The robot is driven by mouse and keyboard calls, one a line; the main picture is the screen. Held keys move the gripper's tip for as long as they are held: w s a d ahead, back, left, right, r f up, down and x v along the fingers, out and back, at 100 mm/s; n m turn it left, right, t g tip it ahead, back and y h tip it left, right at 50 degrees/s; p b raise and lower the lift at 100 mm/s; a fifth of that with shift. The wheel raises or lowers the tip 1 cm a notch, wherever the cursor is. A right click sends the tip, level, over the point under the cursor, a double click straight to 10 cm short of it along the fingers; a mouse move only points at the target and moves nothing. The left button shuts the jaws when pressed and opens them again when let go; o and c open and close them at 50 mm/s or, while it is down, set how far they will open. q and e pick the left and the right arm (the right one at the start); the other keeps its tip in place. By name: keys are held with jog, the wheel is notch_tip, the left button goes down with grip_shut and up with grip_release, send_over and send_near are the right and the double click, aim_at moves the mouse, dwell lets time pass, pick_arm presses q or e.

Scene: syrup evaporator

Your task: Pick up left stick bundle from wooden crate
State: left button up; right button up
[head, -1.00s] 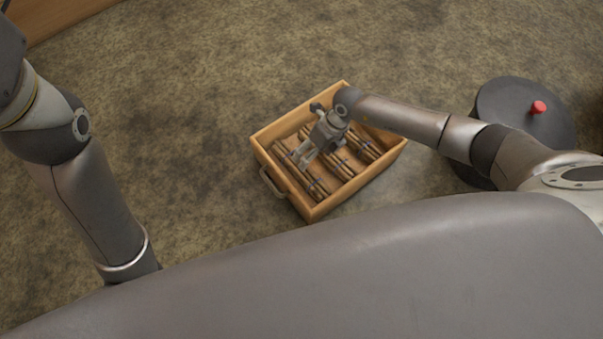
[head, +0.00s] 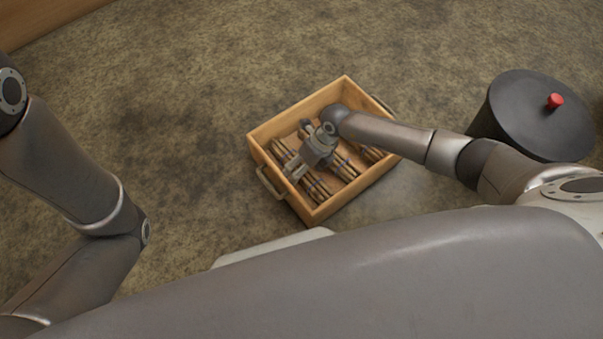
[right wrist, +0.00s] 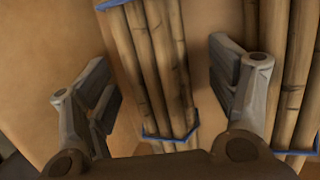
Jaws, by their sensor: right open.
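The wooden crate (head: 331,209) stands on the floor and holds several stick bundles side by side. The left stick bundle (head: 316,190) lies along the crate's left side, partly covered by my right gripper (head: 306,170). In the right wrist view, this bundle (right wrist: 155,65) of tan sticks with blue ties lies between the two spread fingers of my right gripper (right wrist: 165,95). The fingers are open, one on each side, with a gap to the bundle. Another bundle (right wrist: 290,75) is just beyond the right finger. My left gripper is out of view; only the left arm shows.
A black round container (head: 530,115) with a red knob (head: 555,101) stands right of the crate, near my right arm. The crate has a metal handle (head: 268,183) on its left side. The floor left of the crate is clear.

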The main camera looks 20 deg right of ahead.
jog(key=c, duration=1.2)
